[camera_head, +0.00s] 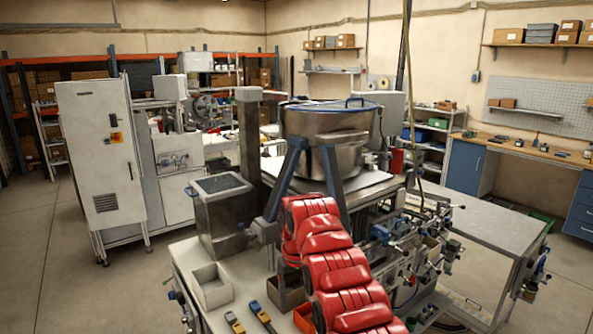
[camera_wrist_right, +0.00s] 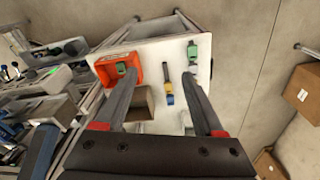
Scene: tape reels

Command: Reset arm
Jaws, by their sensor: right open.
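My right arm, with a red ribbed cover, rises from the bottom of the head view and bends over the white worktop (camera_head: 190,255). Its gripper is hard to make out there, largely behind the red cover. My left arm and gripper are not in view.
The worktop carries an orange bin (camera_wrist_right: 103,72), a brown bin (camera_wrist_right: 139,104), a pale open bin (camera_head: 211,286) and small hand tools (camera_head: 260,312). A large metal bowl (camera_head: 345,150) stands just behind. Blue-handled fittings (camera_head: 382,236) lie to the right.

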